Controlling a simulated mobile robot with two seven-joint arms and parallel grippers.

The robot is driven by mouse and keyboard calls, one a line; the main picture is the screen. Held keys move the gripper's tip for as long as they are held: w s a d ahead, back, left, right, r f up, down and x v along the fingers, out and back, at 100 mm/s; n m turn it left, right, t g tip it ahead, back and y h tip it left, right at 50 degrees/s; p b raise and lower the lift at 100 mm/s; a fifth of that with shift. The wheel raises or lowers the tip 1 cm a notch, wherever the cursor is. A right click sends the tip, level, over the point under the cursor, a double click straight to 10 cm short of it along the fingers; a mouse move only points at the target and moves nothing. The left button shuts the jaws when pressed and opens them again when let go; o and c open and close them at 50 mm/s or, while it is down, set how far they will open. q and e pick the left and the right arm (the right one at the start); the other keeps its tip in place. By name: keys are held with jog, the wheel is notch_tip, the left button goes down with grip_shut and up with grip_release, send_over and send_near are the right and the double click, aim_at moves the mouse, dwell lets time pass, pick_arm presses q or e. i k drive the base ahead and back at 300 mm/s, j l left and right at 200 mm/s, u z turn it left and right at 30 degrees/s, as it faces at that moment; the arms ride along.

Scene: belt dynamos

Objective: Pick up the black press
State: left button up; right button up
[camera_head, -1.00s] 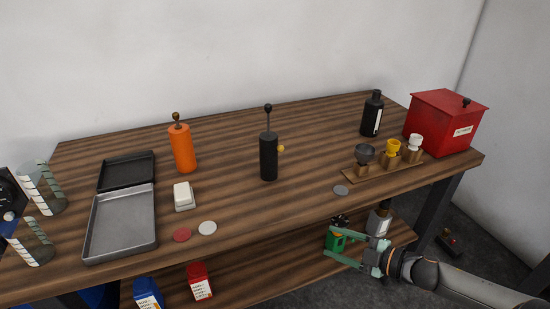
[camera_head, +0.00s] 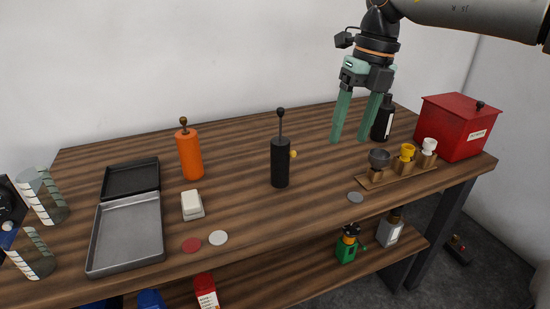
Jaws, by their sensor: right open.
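The black press (camera_head: 281,163) stands upright near the middle of the wooden table (camera_head: 240,222). It is a dark cylinder with a thin rod and ball knob on top and a small yellow knob on its right side. My right gripper (camera_head: 350,141) points down with its green fingers apart, empty, to the right of the press and above the table. It is not touching the press. My left gripper is not in view.
An orange press (camera_head: 190,155) stands to the left, near a metal tray (camera_head: 128,235) and a whitish block (camera_head: 192,206). Right are a black bottle (camera_head: 382,120), small cups on a wooden strip (camera_head: 395,178) and a red box (camera_head: 457,126). Flat discs (camera_head: 217,238) lie near the front edge.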

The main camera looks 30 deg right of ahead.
aim_at(281, 154)
jog(key=i, duration=0.85)
